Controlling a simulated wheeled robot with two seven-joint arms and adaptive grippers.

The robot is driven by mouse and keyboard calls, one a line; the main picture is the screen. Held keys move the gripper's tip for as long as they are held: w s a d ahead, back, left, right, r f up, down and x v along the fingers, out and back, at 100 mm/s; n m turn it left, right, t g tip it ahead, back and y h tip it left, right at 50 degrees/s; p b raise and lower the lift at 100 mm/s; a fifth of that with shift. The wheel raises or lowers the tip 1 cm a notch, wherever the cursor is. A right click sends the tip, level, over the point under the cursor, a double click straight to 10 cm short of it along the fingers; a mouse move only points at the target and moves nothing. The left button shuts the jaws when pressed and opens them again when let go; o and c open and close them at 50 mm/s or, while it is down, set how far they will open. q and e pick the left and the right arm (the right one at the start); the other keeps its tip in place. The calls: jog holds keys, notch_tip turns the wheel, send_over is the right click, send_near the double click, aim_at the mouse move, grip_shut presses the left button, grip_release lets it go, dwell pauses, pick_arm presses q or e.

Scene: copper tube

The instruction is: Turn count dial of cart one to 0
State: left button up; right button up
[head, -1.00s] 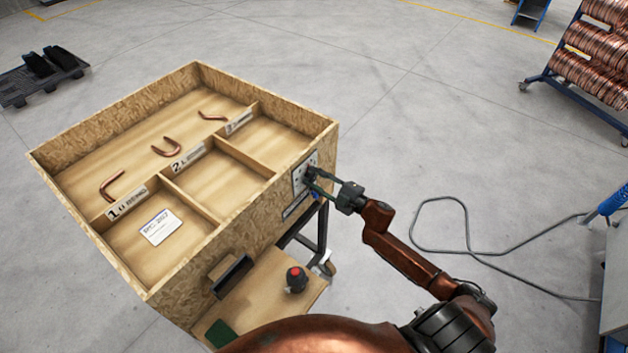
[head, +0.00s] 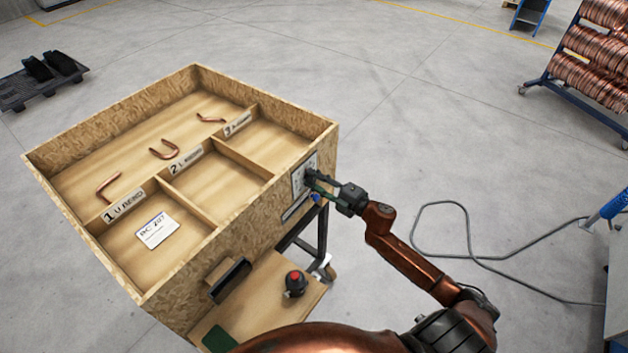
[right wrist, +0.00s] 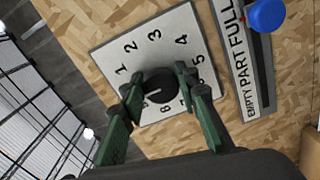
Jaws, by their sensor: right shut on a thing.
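The wooden cart (head: 250,232) stands at the left of centre in the head view. On its right side is a white dial plate (head: 298,178), which shows larger in the right wrist view (right wrist: 140,50) with printed numbers around a round black knob (right wrist: 156,88). A pale pointer mark shows on the knob, toward the lower left, where the fingers hide part of the numbers. My right gripper (head: 315,180) has its green fingers on both sides of the knob and is shut on it. My left gripper is not in view.
Beside the dial is an "EMPTY PART FULL" slider with a blue knob (right wrist: 267,15). The cart holds bent copper tubes (head: 163,150) in its back tray. A black and red object (head: 296,283) stands on the cart's lower shelf. A cable (head: 468,235) lies on the floor at right.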

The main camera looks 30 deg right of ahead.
jog(key=o, duration=1.2)
jog(key=shift+c, duration=0.2)
jog(key=shift+s, duration=0.1)
jog(key=v, duration=1.1)
jog(key=shift+s+d, duration=0.15)
jog(key=shift+s, duration=0.25)
